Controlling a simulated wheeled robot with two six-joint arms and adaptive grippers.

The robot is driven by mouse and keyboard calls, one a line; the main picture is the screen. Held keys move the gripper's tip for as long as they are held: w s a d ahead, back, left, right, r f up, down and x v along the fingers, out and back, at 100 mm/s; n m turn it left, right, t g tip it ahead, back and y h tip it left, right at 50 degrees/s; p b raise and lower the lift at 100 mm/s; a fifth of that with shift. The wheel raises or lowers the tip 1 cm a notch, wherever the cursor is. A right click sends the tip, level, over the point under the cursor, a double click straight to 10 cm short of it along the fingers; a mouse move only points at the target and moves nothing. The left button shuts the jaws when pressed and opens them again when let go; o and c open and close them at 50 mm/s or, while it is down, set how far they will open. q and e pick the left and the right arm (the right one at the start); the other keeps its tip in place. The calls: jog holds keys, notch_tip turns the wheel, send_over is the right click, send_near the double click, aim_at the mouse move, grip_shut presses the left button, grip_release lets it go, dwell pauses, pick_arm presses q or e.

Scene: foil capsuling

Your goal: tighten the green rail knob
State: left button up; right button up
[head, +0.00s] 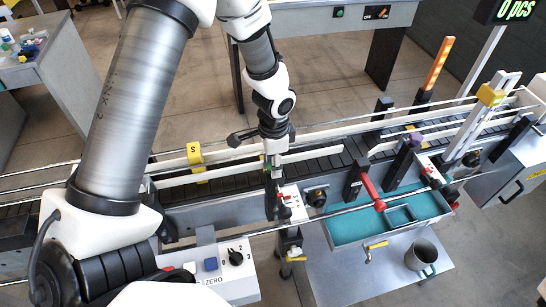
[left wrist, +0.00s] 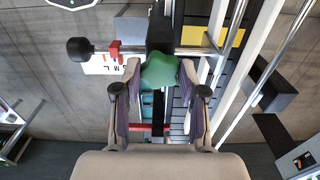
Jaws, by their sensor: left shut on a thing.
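The green rail knob (left wrist: 160,71) is a lobed knob, clear in the left wrist view. It sits at the end of a black block, between the fingertips of my left gripper (left wrist: 160,82). Both fingers touch or nearly touch its sides, and the gripper is shut on it. In the head view my left gripper (head: 272,166) points down at the near side of the conveyor rails and hides most of the knob. Whether the knob is tight cannot be seen. My right gripper is not in view.
Beside the knob are a white S-M-L scale plate (left wrist: 103,65), a red pointer and a black ball handle (left wrist: 80,49). Yellow S block (head: 194,153) stands left on the rails. A red-handled lever (head: 372,190), a teal tray (head: 345,229) and a mug (head: 421,256) are right.

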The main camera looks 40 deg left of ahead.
pick_arm(q)
jog(key=o, duration=0.9)
jog(key=shift+f, duration=0.1)
jog(key=shift+c, duration=0.2)
jog(key=shift+o, duration=1.3)
jog(key=shift+d, duration=0.1)
jog(key=shift+w, duration=0.15)
notch_tip(320, 180, up, 12)
jog(key=shift+w, duration=0.1)
jog(key=shift+d, duration=0.1)
